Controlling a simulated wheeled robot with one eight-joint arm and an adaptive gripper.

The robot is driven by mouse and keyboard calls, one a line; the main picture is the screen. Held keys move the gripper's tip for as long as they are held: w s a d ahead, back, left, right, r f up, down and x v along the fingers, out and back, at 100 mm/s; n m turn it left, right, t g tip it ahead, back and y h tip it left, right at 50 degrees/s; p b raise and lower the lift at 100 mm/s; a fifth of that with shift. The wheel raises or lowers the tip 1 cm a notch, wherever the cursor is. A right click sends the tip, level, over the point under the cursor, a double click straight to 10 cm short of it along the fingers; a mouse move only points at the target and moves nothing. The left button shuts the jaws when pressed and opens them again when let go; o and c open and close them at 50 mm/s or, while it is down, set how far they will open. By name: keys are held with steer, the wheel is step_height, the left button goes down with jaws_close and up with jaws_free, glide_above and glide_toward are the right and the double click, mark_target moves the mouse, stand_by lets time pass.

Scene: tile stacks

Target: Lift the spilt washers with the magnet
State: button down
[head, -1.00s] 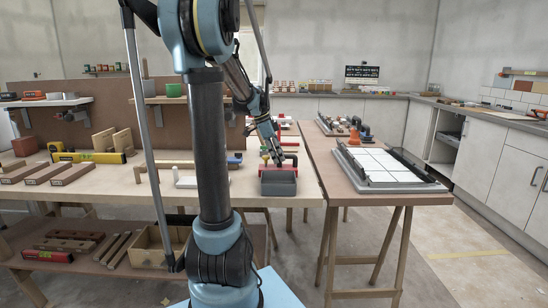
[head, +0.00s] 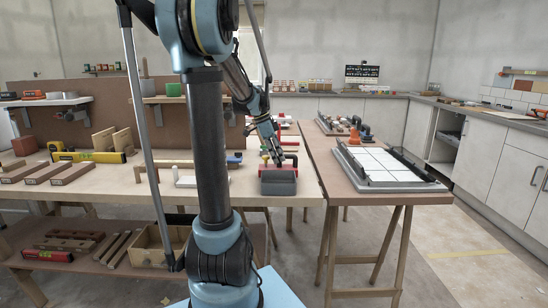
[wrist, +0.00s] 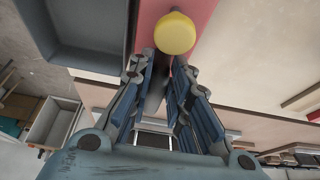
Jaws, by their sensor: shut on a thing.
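My gripper (head: 277,158) is low over the right end of the wooden workbench, just above a grey open box (head: 278,187). The box also fills the upper left of the wrist view (wrist: 90,58). In the wrist view my gripper's fingertips (wrist: 165,58) are close together, with a dark narrow piece between them. A yellow round knob (wrist: 174,34) sits just beyond the fingertips, over a red surface (wrist: 205,12). I take the held piece to be the magnet, but most of it is hidden by the fingers. I cannot make out any washers.
The workbench (head: 130,184) carries a yellow level (head: 95,157) and several wooden blocks to the left. A second table to the right bears a tray of white tiles (head: 385,165). Clear floor lies at the lower right.

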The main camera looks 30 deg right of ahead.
steer(key=shift+s+a, duration=0.45)
steer(key=shift+s, duration=0.35)
stand_by(0.4)
steer(key=shift+r, duration=0.1)
stand_by(0.5)
step_height(320, 180, up, 7)
stand_by(1.2)
